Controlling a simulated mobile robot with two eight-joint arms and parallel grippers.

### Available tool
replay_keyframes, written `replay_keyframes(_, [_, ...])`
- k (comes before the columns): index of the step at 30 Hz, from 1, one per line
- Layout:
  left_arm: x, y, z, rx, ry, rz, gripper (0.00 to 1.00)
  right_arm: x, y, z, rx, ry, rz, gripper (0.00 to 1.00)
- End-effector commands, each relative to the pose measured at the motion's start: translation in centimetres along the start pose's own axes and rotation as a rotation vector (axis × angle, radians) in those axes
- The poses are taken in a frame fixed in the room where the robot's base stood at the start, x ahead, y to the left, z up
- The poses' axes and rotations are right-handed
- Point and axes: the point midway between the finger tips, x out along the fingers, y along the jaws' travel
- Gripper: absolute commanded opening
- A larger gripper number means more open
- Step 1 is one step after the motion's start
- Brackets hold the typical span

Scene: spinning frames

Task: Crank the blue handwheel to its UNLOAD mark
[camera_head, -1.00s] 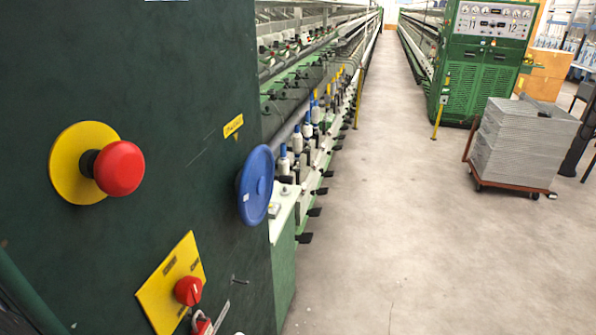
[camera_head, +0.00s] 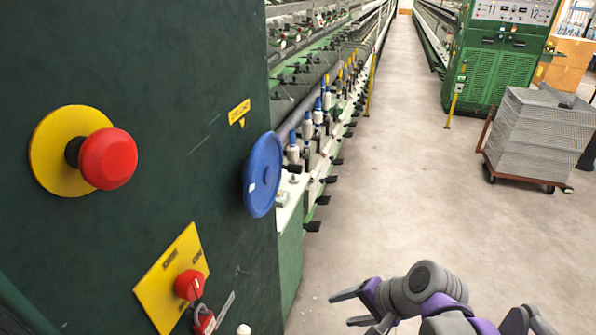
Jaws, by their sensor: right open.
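The blue handwheel (camera_head: 264,175) sticks out from the dark green machine panel, seen nearly edge-on. A small white mark shows on its lower left rim. A yellow label (camera_head: 239,112) with dark lettering and a small pointer is fixed to the panel above the wheel; its text is too small to read. My right gripper (camera_head: 352,309) is at the bottom of the view, right of and below the handwheel, apart from it. Its fingers are spread and empty, pointing left. My left gripper is not in view.
A red mushroom button (camera_head: 108,159) on a yellow disc and a red rotary switch (camera_head: 189,285) on a yellow plate project from the panel (camera_head: 150,60). Spinning frames line the aisle. A cart of grey sheets (camera_head: 540,135) stands at right. The aisle floor (camera_head: 400,200) is clear.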

Motion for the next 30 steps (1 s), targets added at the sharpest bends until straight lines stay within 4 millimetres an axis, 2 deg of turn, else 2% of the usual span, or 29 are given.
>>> replay_keyframes(1, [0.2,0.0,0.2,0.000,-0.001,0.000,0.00,0.1,-2.1,-1.2,0.095,-0.043,-0.046,0.61])
replay_keyframes(3, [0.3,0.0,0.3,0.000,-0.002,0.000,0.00,0.0,-5.0,-2.4,0.234,-0.115,-0.116,0.61])
replay_keyframes(9, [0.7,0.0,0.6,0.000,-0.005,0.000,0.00,-1.0,-12.9,-7.0,0.602,-0.356,-0.298,0.61])
replay_keyframes(12, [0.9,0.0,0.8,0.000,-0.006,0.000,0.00,-1.9,-16.2,-9.8,0.764,-0.495,-0.379,0.61])
replay_keyframes(15, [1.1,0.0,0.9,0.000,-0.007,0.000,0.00,-2.9,-18.8,-12.5,0.898,-0.633,-0.446,0.61])
replay_keyframes(18, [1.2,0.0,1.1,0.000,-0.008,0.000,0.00,-4.0,-20.5,-14.7,0.994,-0.752,-0.495,0.61])
replay_keyframes(22, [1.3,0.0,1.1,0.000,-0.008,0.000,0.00,-5.0,-21.6,-16.5,1.065,-0.856,-0.530,0.61])
replay_keyframes(26, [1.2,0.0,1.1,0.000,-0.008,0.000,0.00,-5.3,-22.2,-17.1,1.089,-0.895,-0.542,0.61])
replay_keyframes(30, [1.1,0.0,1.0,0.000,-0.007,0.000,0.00,-4.5,-23.4,-16.5,1.089,-0.899,-0.542,0.61])
